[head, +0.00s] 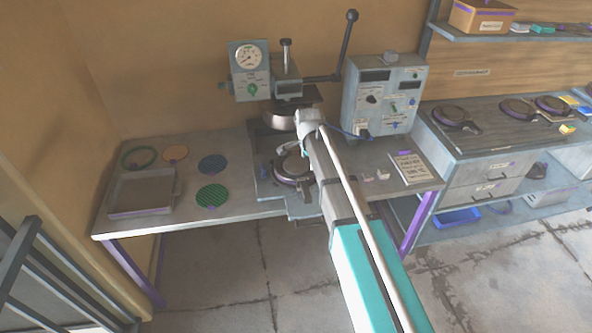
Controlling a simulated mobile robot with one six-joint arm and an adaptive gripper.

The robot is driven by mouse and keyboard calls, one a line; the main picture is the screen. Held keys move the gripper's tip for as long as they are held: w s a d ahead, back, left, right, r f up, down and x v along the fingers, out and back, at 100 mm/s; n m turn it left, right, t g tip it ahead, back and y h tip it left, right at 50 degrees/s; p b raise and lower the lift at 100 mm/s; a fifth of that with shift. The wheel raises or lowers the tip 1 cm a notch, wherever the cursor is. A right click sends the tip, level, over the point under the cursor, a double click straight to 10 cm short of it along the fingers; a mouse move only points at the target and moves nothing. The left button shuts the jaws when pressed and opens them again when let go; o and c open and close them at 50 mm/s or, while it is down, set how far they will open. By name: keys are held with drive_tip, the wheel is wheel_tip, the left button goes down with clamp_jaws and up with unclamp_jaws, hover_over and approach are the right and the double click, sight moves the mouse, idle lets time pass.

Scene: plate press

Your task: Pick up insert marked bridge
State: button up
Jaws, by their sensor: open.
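Several round inserts lie flat on the left half of the workbench: a green ring (138,157), an orange disc (175,153), a blue disc (212,164) and a green patterned disc (211,196). Any markings on them are too small to read, so I cannot tell which one is marked bridge. My arm reaches up from the bottom right across the front of the press. I cannot make out my gripper or its fingers in this view.
The press (268,84) with its gauge and raised lever stands behind my arm. An empty grey tray (142,204) sits at the workbench's (120,230) front left. A control box (383,95) and a printed card (412,167) are at right. A side counter (470,150) holds round plates.

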sight(308, 179)
drive_tip(key=shift+f, duration=0.1)
drive_tip(key=f+b, duration=0.2)
drive_tip(key=w+f+b, duration=0.1)
drive_tip(key=f+b, duration=0.5)
drive_tip(key=shift+w, duration=0.2)
drive_tip(key=shift+f, duration=0.15)
idle(0.6)
drive_tip(key=shift+w+f+b, duration=0.25)
drive_tip(key=shift+f+b, duration=0.6)
drive_tip(key=shift+b, duration=0.05)
drive_tip(key=shift+w+f+b, duration=0.2)
drive_tip(key=shift+f+b, duration=0.65)
drive_tip(key=shift+b, duration=0.1)
drive_tip(key=shift+w+f+b, duration=0.25)
drive_tip(key=shift+f+b, duration=0.6)
drive_tip(key=shift+b, duration=0.05)
